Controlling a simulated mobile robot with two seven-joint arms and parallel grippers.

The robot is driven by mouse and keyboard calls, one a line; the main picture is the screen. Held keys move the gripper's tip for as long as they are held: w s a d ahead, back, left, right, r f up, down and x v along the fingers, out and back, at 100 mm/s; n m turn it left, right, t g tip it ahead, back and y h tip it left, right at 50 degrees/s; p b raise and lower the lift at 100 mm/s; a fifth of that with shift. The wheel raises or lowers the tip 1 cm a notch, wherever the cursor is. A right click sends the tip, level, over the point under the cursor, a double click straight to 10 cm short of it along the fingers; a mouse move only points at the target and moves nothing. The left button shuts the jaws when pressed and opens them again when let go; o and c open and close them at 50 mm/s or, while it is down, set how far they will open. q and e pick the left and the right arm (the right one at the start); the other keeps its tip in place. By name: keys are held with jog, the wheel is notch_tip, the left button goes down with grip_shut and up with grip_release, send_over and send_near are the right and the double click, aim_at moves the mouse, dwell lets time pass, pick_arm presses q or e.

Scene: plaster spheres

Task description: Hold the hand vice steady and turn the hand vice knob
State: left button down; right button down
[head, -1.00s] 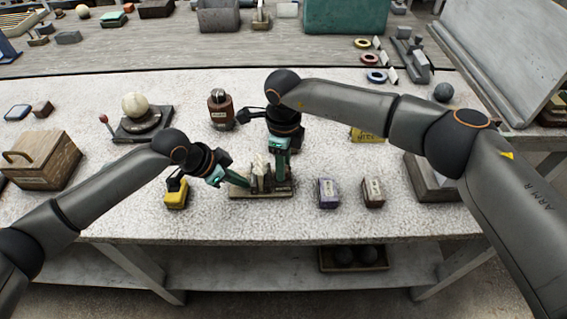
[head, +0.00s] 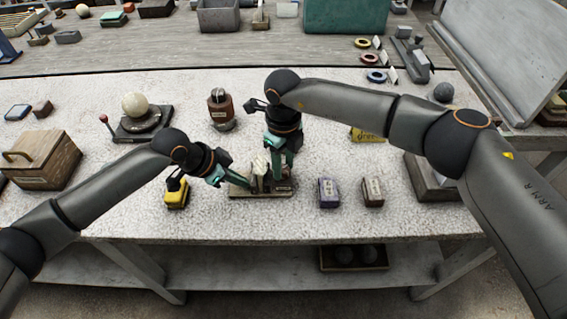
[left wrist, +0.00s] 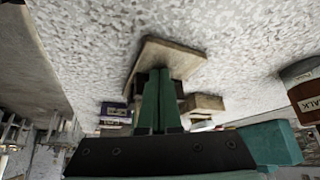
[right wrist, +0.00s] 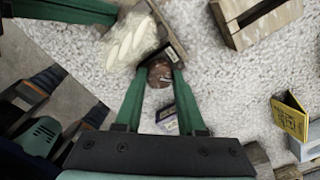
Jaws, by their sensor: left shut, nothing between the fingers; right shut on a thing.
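The hand vice (head: 260,172), with a pale ribbed part, stands on a board near the table's front edge. The ribbed part shows in the right wrist view (right wrist: 130,45). My right gripper (head: 284,180) comes down from above and is shut on the brown round knob (right wrist: 160,72) at the vice's right side. My left gripper (head: 247,186) is shut and empty at the vice's left side; its fingers are together in the left wrist view (left wrist: 160,78). Those fingers hide much of the vice there, and I cannot tell whether they touch it.
A yellow block (head: 176,194) lies left of the vice. A purple box (head: 329,192) and a brown box (head: 373,192) stand to its right. Behind are a brown jar (head: 220,110) and a pale sphere (head: 135,104) on a stand. A wooden box (head: 42,160) sits far left.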

aim_at(284, 169)
jog(key=c, duration=0.5)
grip_release()
jog(key=shift+r, duration=0.1)
notch_tip(284, 169, up, 12)
jog(key=shift+s, duration=0.1)
